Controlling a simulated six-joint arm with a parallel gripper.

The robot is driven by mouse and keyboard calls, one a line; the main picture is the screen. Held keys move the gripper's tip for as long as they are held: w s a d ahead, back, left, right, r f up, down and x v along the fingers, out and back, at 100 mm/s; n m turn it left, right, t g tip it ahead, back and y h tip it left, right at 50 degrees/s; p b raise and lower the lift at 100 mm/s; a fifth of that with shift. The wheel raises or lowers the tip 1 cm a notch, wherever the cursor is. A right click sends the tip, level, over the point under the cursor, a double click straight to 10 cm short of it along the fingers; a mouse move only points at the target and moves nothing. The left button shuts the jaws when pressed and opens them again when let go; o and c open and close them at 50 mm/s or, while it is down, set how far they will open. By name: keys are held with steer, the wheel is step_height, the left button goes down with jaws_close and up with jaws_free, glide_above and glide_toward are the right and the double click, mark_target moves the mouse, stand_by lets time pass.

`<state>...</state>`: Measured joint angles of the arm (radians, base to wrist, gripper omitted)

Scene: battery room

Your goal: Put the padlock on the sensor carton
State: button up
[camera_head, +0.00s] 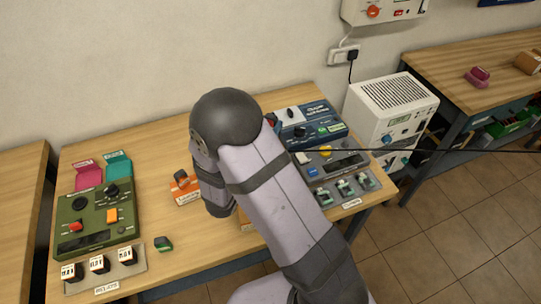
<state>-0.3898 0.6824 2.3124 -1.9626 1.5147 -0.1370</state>
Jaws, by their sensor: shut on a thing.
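I cannot make out the padlock; my arm hides part of the bench. No carton can be told as the sensor carton, since the labels are too small to read. An orange box-like thing (186,194) with a label and a dark piece on it stands mid-bench, just left of my arm. A pink open box (88,176) and a teal open box (118,166) stand at the back left. A small green and black object (163,243) lies near the front edge. My gripper is hidden behind my arm, so what it holds does not show.
A green control panel (97,214) fills the bench's left part. A blue unit (303,120) and a grey panel (345,172) stand at right, a dark cable crossing there. A white cabinet (391,107) stands beyond. The wooden bench (155,150) has clear room at its back left-centre.

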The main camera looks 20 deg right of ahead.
steer(key=shift+f+p, duration=0.8)
steer(key=shift+f, duration=4.25)
steer(key=shift+f, duration=0.1)
steer(key=shift+f, duration=0.15)
steer(key=o, duration=1.1)
steer(key=shift+r, duration=0.25)
